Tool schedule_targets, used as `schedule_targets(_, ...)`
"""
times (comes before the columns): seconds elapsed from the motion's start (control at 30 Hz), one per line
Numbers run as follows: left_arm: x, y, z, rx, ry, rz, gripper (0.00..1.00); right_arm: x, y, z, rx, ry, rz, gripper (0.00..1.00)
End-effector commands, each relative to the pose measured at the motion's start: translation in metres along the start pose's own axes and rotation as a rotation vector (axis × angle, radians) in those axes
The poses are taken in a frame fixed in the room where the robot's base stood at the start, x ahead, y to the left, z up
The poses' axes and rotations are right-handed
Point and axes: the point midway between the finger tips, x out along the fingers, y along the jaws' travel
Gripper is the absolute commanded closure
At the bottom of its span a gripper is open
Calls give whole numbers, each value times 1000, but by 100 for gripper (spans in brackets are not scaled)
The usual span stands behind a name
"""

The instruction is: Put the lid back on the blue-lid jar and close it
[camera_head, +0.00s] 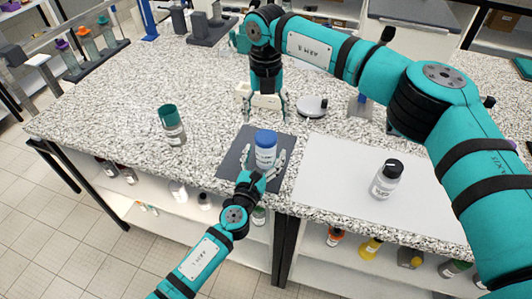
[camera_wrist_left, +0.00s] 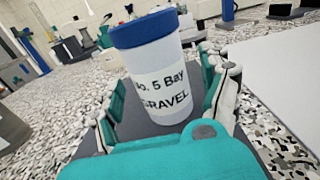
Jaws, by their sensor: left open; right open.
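The blue-lid jar (camera_head: 265,151) stands upright on a dark grey mat (camera_head: 230,165) near the table's front edge. Its blue lid (camera_head: 265,137) sits on top of it; whether it is fully closed cannot be told. In the left wrist view, the jar (camera_wrist_left: 160,85) has a label reading "No. 5 Bay GRAVEL", and the lid (camera_wrist_left: 143,29) covers its mouth. My left gripper (camera_head: 264,161) is open, with its fingers on either side of the jar's lower part. My right gripper (camera_head: 266,112) is open and empty, pointing down behind the jar by a pale tray.
A green-lid jar (camera_head: 172,126) stands to the left. A black-lid jar (camera_head: 386,179) stands on a white sheet (camera_head: 330,190) to the right. A round silver-and-black device (camera_head: 312,107) and the pale tray (camera_head: 246,94) are behind the mat. My right arm spans the right side.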

Motion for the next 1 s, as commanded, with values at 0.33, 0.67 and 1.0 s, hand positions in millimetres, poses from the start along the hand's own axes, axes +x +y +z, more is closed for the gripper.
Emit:
schedule_targets(0.33,18,0,0,-1,0,0,21,0,0,0,0,0,0,23)
schedule_targets(0.67,18,0,0,-1,0,0,39,0,0,0,0,0,0,23)
schedule_targets(1.0,18,0,0,0,0,0,83,0,0,0,0,0,0,23)
